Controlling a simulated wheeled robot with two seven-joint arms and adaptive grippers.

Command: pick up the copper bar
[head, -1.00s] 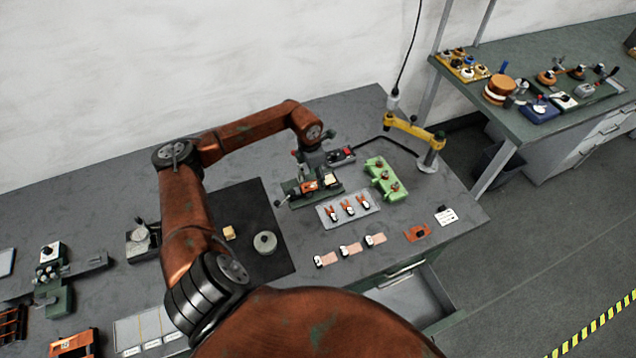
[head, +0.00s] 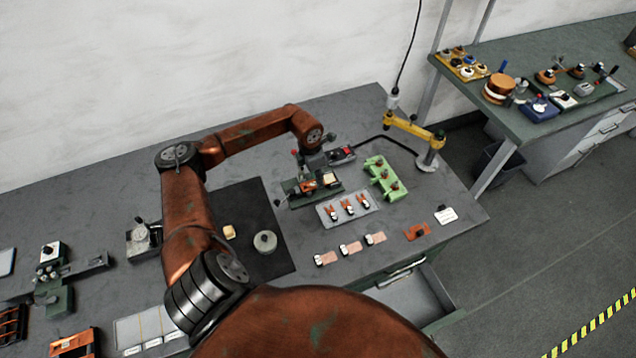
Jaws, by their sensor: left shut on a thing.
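My left gripper (head: 316,172) reaches down over the small green fixture (head: 296,202) near the middle of the bench. It is shut on a small copper-coloured piece, which I take to be the copper bar (head: 308,187), at the fixture's top. The fingers and much of the piece are small and partly hidden, so I cannot tell whether the bar is clear of the fixture. My right gripper is not in view.
A grey tray (head: 327,222) with several copper parts lies in front of the fixture, with a green holder (head: 377,166) to its right. Several copper strips (head: 328,258) lie nearer. A black mat (head: 268,276) with a round grey weight (head: 265,241) is left. A yellow arm (head: 408,127) stands right.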

